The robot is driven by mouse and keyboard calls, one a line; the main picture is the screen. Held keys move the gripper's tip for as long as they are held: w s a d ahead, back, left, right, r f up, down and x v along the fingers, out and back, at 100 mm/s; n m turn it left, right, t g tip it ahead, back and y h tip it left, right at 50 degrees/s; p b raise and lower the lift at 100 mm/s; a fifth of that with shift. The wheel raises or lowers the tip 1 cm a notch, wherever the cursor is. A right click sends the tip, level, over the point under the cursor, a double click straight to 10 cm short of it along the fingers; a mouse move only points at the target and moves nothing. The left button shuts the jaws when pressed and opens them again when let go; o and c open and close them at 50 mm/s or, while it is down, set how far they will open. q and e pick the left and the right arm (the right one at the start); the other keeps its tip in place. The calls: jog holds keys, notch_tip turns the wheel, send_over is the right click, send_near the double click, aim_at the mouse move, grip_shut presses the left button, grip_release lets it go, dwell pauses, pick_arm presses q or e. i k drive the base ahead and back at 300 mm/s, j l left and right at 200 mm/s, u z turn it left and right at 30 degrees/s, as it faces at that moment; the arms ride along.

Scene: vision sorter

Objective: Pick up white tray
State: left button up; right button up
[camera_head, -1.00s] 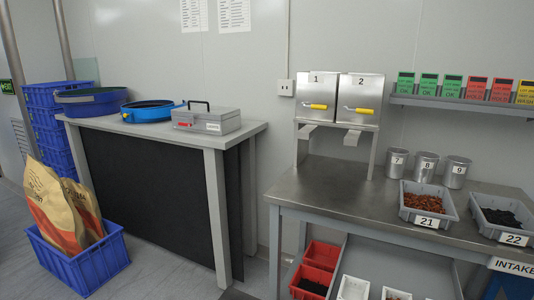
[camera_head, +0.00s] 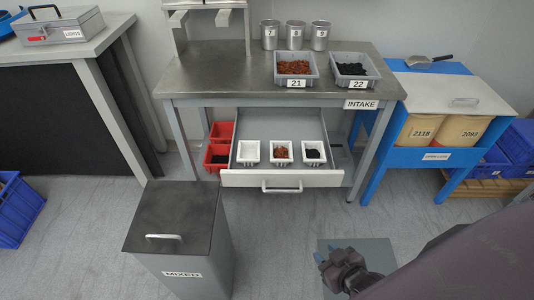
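Three small white trays sit in a row in the open drawer (camera_head: 262,126) under the steel table. The left white tray (camera_head: 239,158) looks empty. The middle white tray (camera_head: 275,160) holds reddish-brown pieces, and the right white tray (camera_head: 305,161) holds dark pieces. My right gripper (camera_head: 325,258) is low in front of the drawer, to the right of its handle and apart from the trays. Its dark fingers have bluish tips, and I see nothing clearly held. Whether it is open or shut is unclear. My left gripper is out of view.
Grey bins 21 (camera_head: 296,83) and 22 (camera_head: 356,83) stand on the steel table (camera_head: 215,75). Red bins (camera_head: 213,158) are left of the drawer. A grey lidded MIXED bin (camera_head: 180,222) stands front left. A blue-framed station (camera_head: 420,160) is at right.

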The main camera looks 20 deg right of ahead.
aim_at(281, 152)
jog(key=z, duration=0.85)
